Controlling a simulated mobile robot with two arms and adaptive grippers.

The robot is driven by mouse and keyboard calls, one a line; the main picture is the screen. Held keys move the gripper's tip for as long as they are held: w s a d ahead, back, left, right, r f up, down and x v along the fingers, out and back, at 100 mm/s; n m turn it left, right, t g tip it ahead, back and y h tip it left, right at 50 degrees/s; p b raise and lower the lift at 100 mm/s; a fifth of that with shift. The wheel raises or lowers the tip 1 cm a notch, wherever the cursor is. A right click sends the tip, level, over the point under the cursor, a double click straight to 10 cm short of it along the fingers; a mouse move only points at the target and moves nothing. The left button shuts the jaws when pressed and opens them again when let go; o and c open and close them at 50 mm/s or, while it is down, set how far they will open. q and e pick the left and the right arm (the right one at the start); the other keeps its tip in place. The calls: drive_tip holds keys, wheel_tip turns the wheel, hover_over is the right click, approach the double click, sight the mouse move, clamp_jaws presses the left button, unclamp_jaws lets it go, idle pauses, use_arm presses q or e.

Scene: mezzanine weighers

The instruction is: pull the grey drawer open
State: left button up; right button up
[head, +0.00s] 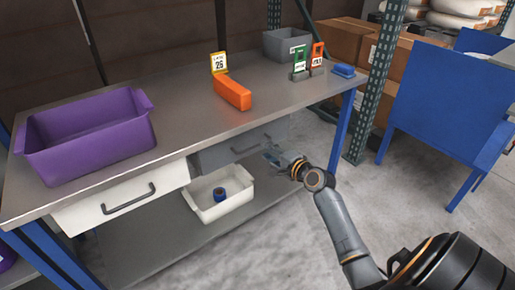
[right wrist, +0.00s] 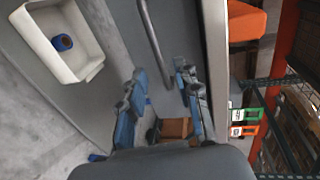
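The grey drawer (head: 216,157) sits under the bench top, right of the white drawer, and looks shut. Its dark bar handle (head: 251,143) also shows in the right wrist view (right wrist: 153,42). My right gripper (head: 272,157) is in front of the drawer's right part, beside the handle's right end. In the right wrist view its two blue-padded fingers (right wrist: 160,100) stand apart with nothing held between them. The handle lies ahead of the fingertips, roughly in line with the gap. I cannot tell how far the fingertips are from the drawer front. My left gripper is not in view.
The steel bench top (head: 185,117) overhangs the drawers and bears a purple bin (head: 90,145), an orange box (head: 232,93) and a grey bin (head: 287,44). Below, a white tub (head: 207,209) with a blue roll stands on the shelf. A blue leg (head: 343,125) is at right.

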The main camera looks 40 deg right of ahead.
sight(258, 144)
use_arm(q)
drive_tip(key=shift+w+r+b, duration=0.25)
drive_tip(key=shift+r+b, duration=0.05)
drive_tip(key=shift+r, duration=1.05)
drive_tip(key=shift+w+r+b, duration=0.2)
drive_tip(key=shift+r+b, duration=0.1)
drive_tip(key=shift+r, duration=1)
use_arm(e)
drive_tip(key=shift+x, duration=3.3)
clamp_jaws()
